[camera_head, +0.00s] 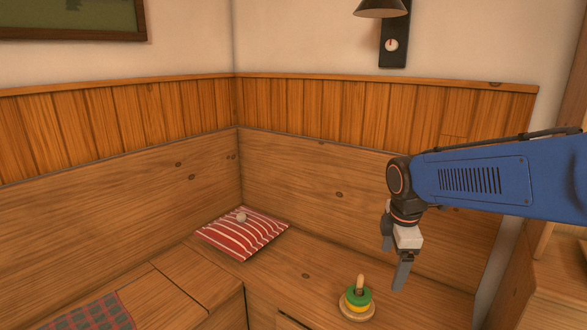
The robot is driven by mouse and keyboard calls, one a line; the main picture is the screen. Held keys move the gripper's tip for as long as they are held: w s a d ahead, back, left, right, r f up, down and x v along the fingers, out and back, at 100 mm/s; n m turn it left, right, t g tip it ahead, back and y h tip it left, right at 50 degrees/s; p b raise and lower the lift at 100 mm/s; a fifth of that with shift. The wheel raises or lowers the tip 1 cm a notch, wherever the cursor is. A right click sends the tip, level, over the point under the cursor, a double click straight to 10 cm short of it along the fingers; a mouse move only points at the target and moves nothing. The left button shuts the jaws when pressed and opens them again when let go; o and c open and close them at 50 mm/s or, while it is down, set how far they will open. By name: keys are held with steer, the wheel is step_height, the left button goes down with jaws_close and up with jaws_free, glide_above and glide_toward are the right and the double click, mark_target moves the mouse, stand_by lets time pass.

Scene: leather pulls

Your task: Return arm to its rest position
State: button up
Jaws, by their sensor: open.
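My blue arm (500,175) reaches in from the right edge of the head view. My gripper (394,265) hangs from its end, pointing down, open, with nothing seen between its fingers. It is above the wooden bench (300,285), to the upper right of a ring-stacking toy. How far it is above the bench is hard to tell.
The ring-stacking toy (358,299), with green and yellow rings, stands on the bench. A red-and-white striped cushion (243,233) lies in the corner with a small pale round thing (241,216) on it. A plaid cloth (95,314) is lower left. A dark lamp (380,9) hangs above.

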steer(key=s+d+m+t, duration=0.1)
steer(key=s+d+m, duration=0.1)
steer(key=s+m, duration=0.6)
steer(key=s+d+f+m+t, duration=0.1)
steer(key=s+d+m, duration=0.1)
steer(key=s+m, duration=0.6)
steer(key=s, duration=0.3)
steer(key=shift+s, duration=0.4)
